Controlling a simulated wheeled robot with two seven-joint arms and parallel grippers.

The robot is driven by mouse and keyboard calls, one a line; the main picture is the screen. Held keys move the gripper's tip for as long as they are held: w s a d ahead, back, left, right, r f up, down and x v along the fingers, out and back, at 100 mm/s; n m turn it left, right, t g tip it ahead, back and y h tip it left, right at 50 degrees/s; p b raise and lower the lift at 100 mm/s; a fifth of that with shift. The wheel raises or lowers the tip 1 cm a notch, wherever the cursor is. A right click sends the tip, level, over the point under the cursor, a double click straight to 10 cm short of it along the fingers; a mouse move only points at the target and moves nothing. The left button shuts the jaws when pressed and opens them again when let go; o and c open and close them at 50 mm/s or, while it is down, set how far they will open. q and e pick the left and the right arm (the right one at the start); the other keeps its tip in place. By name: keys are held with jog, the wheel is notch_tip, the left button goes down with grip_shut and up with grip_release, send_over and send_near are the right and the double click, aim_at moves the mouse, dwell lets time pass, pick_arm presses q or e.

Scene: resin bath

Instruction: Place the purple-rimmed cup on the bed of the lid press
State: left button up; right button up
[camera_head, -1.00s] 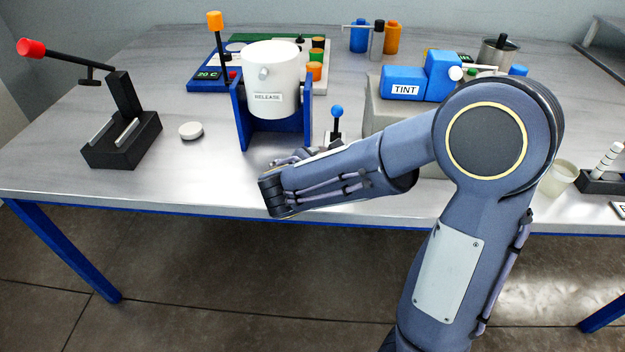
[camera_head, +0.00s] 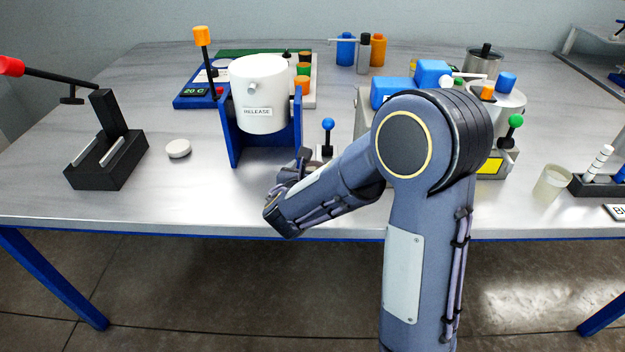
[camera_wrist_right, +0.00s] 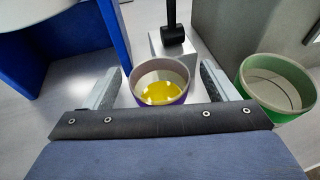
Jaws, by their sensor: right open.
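The purple-rimmed cup (camera_wrist_right: 160,88) shows in the right wrist view, upright and holding a yellow liquid. My right gripper (camera_wrist_right: 162,82) is open, with one finger on each side of the cup; I cannot tell whether either touches it. In the head view my right gripper (camera_head: 298,166) is low over the table near the blue stand, partly hidden by its own wrist, and the cup is hidden. The lid press (camera_head: 107,160), black with a red-tipped lever and two pale rails on its bed, stands at the far left. Its bed looks empty. My left gripper is not in view.
A white disc (camera_head: 178,148) lies right of the press. A white drum (camera_head: 265,95) marked RELEASE hangs in a blue stand (camera_head: 230,140). A blue-knobbed lever (camera_head: 328,125) stands behind my gripper. A green-rimmed cup (camera_wrist_right: 277,85) is close right in the wrist view.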

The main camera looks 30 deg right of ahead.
jog(key=shift+x, duration=1.4)
jog(key=c, duration=1.1)
jog(key=shift+c, duration=0.2)
